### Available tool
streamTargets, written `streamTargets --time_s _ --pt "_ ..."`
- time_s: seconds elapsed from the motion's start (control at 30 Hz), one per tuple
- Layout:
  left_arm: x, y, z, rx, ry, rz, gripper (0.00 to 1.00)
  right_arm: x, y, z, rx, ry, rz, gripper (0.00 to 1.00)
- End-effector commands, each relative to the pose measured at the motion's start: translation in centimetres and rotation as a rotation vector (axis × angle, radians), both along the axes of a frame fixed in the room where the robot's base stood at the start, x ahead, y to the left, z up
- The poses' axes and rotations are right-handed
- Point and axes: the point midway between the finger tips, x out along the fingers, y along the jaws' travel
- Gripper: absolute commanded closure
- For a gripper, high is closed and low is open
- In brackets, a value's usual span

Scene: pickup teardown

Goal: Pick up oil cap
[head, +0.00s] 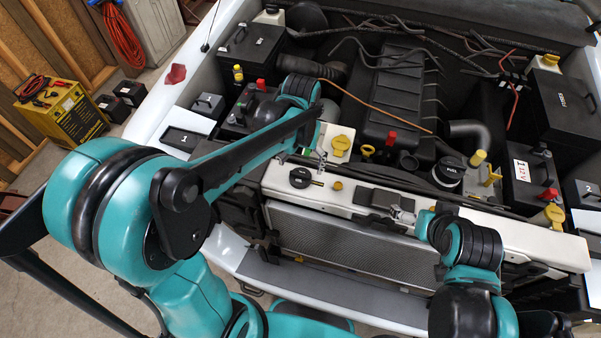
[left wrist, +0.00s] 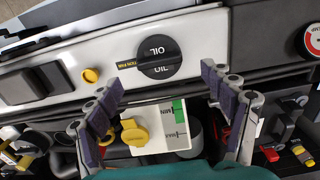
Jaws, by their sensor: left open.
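The oil cap (head: 300,177) is a round black cap with a raised grip, set in the white front panel of the engine bay. In the left wrist view the oil cap (left wrist: 158,72) shows the word OIL and a yellow label. My left gripper (head: 319,158) is over the panel beside the cap, partly hidden by its arm. In the left wrist view my left gripper (left wrist: 165,95) is open and empty, its fingers spread wide with the cap beyond the gap between them. My right arm reaches the panel's right part; its jaws are too small to read.
A reservoir with a yellow cap (left wrist: 134,132) lies between the left fingers' image. A small yellow plug (left wrist: 91,75) and a black latch block (left wrist: 38,83) are on the panel. The radiator (head: 350,240) is in front; a black FUEL cap (head: 449,171) stands right.

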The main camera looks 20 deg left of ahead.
Motion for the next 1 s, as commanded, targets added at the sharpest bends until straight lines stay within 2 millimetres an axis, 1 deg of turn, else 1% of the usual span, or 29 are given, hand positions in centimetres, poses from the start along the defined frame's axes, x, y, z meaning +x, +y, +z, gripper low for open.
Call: streamTargets --time_s 0.1,0.23,0.33,0.53,0.57,0.6,0.67,0.7,0.73,1.0 --pt "-0.6 0.0 -1.7 0.000 0.000 0.000 0.18 0.0 0.0 0.4 0.000 0.000 0.000 0.00" --pt "-0.6 0.0 -3.4 0.000 -0.001 0.000 0.18 0.0 0.0 0.4 0.000 0.000 0.000 0.00" --pt "-0.6 0.0 -3.9 0.000 -0.001 0.000 0.18 0.0 0.0 0.4 0.000 0.000 0.000 0.00" --pt "-0.6 0.0 -3.9 0.000 -0.001 0.000 0.18 0.0 0.0 0.4 0.000 0.000 0.000 0.00" --pt "-0.6 0.0 -3.9 0.000 -0.001 0.000 0.26 0.0 0.0 0.4 0.000 0.000 0.000 0.00" --pt "-0.6 0.0 -3.9 0.000 -0.001 0.000 0.37 0.0 0.0 0.4 0.000 0.000 0.000 0.00" --pt "-0.6 0.0 -3.9 0.000 -0.001 0.000 0.53 0.0 0.0 0.4 0.000 0.000 0.000 0.00" --pt "-0.6 0.0 -3.9 0.000 -0.001 0.000 0.63 0.0 0.0 0.4 0.000 0.000 0.000 0.00" --pt "-0.6 0.0 -3.9 0.000 -0.001 0.000 0.71 0.0 0.0 0.4 0.000 0.000 0.000 0.00" --pt "-0.6 0.0 -3.9 0.000 -0.001 0.000 0.71 0.0 0.0 0.4 0.000 0.000 0.000 0.00"
